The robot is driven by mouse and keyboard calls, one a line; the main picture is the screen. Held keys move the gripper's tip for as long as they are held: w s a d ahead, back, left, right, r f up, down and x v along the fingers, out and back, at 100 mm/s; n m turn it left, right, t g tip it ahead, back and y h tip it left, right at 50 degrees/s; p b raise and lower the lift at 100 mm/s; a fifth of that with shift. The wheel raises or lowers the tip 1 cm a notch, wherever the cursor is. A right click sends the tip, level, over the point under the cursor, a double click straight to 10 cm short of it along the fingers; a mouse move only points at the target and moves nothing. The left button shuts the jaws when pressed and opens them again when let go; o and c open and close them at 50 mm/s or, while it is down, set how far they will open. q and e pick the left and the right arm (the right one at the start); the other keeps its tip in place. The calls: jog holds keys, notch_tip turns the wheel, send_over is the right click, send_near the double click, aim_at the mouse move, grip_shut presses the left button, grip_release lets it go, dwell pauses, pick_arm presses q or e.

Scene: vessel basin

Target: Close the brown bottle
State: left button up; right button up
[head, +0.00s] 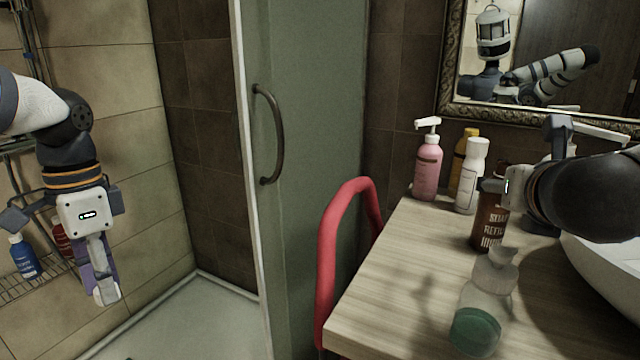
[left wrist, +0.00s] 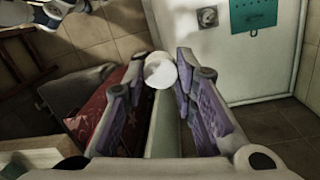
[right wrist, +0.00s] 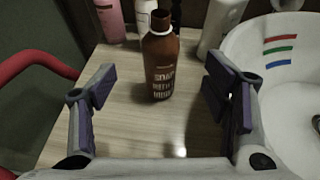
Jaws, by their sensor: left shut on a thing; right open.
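The brown bottle (right wrist: 160,62) stands upright on the wooden counter, with a white ring at its neck and no cap seen on top. In the head view the brown bottle (head: 489,222) is partly hidden by my right gripper. My right gripper (right wrist: 163,88) is open, its fingers spread to either side of the bottle, with gaps on both sides. My left gripper (head: 103,283) is far left, in front of the tiled shower wall.
A pink pump bottle (head: 427,168), a white bottle (head: 471,178) and a yellow bottle (head: 459,165) stand behind the brown one. A clear bottle with green liquid (head: 478,325) is at the counter's front. The sink (right wrist: 285,90) is right; a red rail (head: 328,250) borders the counter's left.

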aim_at(494, 207)
pick_arm(q)
jog(key=shift+w, duration=0.1)
jog(key=shift+s+a, duration=0.1)
jog(key=shift+s, duration=0.15)
jog(key=shift+f, duration=0.2)
notch_tip(494, 207, down, 2)
jog(key=shift+w+f+b, duration=0.15)
jog(key=shift+f+b, duration=0.1)
jog(key=shift+b, duration=0.3)
pick_arm(e)
jog(key=x, duration=0.6)
jog(key=shift+w, duration=0.25)
jog(key=shift+d, duration=0.1)
pick_arm(q)
jog(key=shift+f+g+b, duration=0.3)
jog(key=shift+f, duration=0.5)
pick_arm(e)
jog(key=x, duration=0.5)
jog(key=shift+f, duration=0.3)
